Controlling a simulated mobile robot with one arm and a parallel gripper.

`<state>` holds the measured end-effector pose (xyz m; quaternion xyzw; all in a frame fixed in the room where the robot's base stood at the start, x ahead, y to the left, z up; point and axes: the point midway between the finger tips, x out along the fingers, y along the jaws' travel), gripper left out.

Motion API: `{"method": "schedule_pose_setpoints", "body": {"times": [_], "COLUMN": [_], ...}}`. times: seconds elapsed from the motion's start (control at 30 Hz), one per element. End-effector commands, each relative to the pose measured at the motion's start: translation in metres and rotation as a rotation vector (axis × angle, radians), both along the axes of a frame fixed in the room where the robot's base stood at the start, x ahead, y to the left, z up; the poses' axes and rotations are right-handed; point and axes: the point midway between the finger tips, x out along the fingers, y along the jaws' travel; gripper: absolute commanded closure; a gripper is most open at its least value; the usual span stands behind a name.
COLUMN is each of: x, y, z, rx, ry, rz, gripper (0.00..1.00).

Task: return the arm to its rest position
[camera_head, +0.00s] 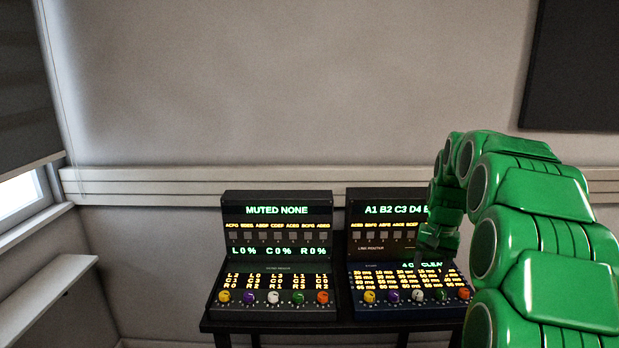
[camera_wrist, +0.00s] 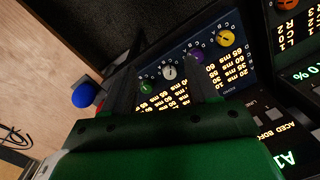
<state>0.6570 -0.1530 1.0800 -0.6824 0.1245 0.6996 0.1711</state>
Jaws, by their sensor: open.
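My green segmented arm (camera_head: 540,230) comes in from the right and curls over the right console (camera_head: 385,230). My gripper (camera_head: 424,252) is small and dark in the head view, in front of that console's lower face. In the wrist view my gripper (camera_wrist: 164,58) shows two dark fingers spread apart with nothing held between them. The green knob (camera_wrist: 146,88), white knob (camera_wrist: 169,72) and purple knob (camera_wrist: 198,57) of the right console show between or beside the fingers. Whether a finger touches the panel cannot be told.
The left console (camera_head: 276,227) reads "MUTED NONE" and stands beside the right one on a dark table (camera_head: 290,326). A wall ledge (camera_head: 200,186) runs behind. A window (camera_head: 20,195) is at left. A blue ball-like object (camera_wrist: 84,95) and loose black cable (camera_wrist: 14,137) show in the wrist view.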

Motion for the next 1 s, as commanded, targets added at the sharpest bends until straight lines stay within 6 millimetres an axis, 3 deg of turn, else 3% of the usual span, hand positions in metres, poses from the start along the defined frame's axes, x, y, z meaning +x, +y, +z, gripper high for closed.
{"method": "schedule_pose_setpoints", "body": {"times": [0.4,1.0], "x": [-0.084,-0.222], "y": [0.059,0.118], "z": [0.034,0.051], "rx": [0.000,-0.010], "ry": [0.023,0.066], "rz": [0.113,0.256], "gripper": [0.41,0.41]}}
